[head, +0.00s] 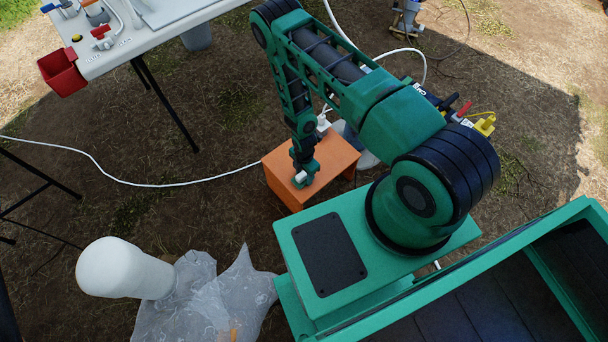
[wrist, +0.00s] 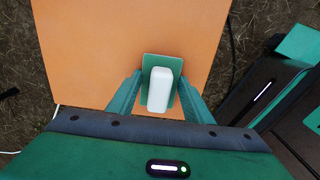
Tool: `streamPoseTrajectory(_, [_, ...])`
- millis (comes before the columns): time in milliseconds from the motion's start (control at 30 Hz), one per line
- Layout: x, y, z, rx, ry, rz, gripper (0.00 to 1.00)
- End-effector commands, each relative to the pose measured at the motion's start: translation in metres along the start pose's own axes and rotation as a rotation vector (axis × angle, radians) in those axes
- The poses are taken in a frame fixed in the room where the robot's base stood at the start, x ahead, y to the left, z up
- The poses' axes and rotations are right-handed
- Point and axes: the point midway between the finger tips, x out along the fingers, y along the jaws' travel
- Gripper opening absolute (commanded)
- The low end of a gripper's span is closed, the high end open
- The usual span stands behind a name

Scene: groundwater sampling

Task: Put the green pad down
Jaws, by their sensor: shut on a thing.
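The green pad (wrist: 163,60) is a small flat green rectangle with a white block (wrist: 161,88) on its near face. It sits between the two fingers of my gripper (wrist: 160,80), which are shut on it from both sides. In the head view my gripper (head: 303,178) points down over the top of an orange box-like stand (head: 335,160), and a bit of white shows at its tip. The orange top (wrist: 85,60) fills most of the wrist view behind the pad. I cannot tell whether the pad touches that top.
A white table (head: 150,35) with sampling gear and a red bin (head: 61,72) stands at upper left. A white cylinder (head: 125,270) and a clear plastic sheet (head: 205,300) lie at lower left. A white hose (head: 150,184) crosses the ground. The orange top around the pad looks bare.

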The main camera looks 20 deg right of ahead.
Motion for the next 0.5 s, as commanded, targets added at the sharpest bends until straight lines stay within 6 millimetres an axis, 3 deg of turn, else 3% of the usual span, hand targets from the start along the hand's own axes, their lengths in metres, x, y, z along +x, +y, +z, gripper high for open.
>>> streamPoseTrajectory(33, [0.0015,-0.0003,0.0000,0.000,0.000,0.000,0.18])
streamPoseTrajectory(67, [0.0011,-0.0001,0.0000,0.000,0.000,0.000,0.53])
streamPoseTrajectory(100, [0.0010,0.0000,0.0000,0.000,0.000,0.000,0.63])
streamPoseTrajectory(500, [-0.0033,0.0000,0.0003,0.000,0.000,0.000,0.65])
